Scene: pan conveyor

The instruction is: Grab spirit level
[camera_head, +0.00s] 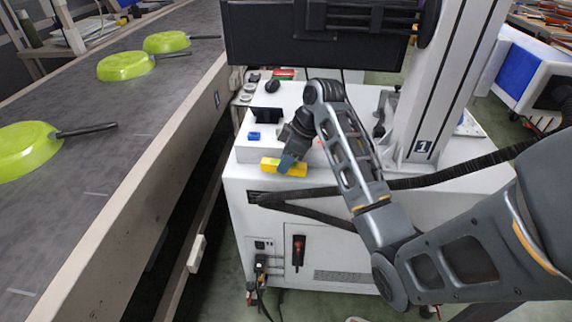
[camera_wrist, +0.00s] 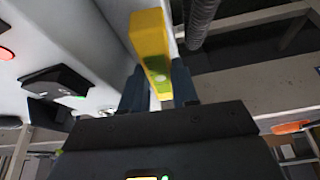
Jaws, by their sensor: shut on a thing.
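The spirit level is a short yellow bar (camera_head: 270,164) at the front edge of the white machine's top in the head view. In the wrist view the yellow level (camera_wrist: 150,42) runs away from the camera between the fingers, with a greenish vial spot near its close end. My gripper (camera_head: 288,163) reaches down onto the level and is shut on it. In the wrist view the dark fingers of my gripper (camera_wrist: 160,88) stand on both sides of the level. I cannot tell whether the level still touches the white surface.
A white machine cabinet (camera_head: 330,225) carries a small blue item (camera_head: 254,135), a dark device (camera_head: 267,114) and a monitor above. A corrugated hose (camera_head: 450,180) crosses to the right. At left, a conveyor (camera_head: 85,185) bears green pans (camera_head: 125,65). A gap separates conveyor and cabinet.

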